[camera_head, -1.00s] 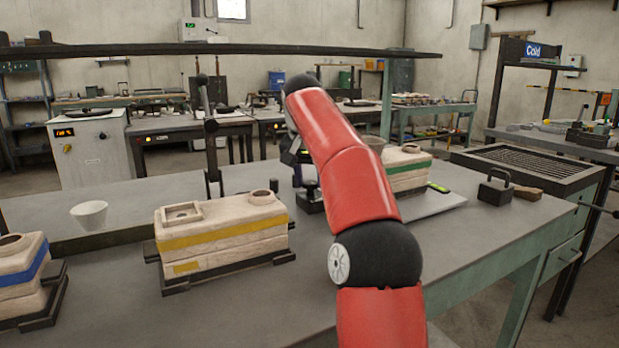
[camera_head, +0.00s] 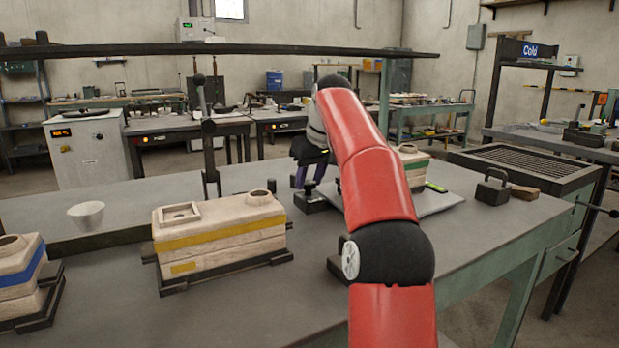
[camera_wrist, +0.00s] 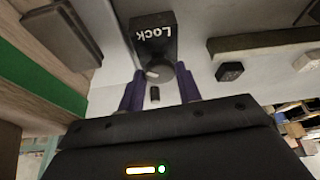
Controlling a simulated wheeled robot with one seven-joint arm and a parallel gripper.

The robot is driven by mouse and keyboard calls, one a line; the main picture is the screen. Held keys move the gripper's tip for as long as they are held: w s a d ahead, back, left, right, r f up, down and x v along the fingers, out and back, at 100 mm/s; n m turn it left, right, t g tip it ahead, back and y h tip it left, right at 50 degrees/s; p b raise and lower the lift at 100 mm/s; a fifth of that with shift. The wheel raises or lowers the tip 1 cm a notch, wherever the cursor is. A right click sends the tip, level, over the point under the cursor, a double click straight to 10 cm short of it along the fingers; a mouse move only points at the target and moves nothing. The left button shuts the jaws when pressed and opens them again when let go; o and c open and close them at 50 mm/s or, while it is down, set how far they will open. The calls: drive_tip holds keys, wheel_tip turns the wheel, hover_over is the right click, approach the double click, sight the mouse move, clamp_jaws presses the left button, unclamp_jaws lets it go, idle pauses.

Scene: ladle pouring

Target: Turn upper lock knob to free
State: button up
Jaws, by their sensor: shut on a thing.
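A dark lock block (camera_wrist: 154,32) lettered "Lock" fills the upper middle of the wrist view. Its round dark knob (camera_wrist: 160,73), with a pale mark, sits at the block's lower end. My gripper (camera_wrist: 158,88) has its two purple fingers on either side of the knob and is shut on it. In the head view, my gripper (camera_head: 307,176) points down at the dark lock block (camera_head: 309,202) on the bench, left of my red arm. The lettering and the knob's pointer cannot be read in the head view.
A yellow-striped mould (camera_head: 220,238) and a pale cup (camera_head: 87,214) stand to the left. A green-striped mould (camera_head: 414,170) is partly behind my arm. A dark handled weight (camera_head: 492,188) stands at right. The bench front is mostly clear.

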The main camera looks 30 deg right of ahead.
drive_tip(key=shift+n, duration=0.3)
drive_tip(key=o, duration=1)
drive_tip(key=shift+c, duration=0.2)
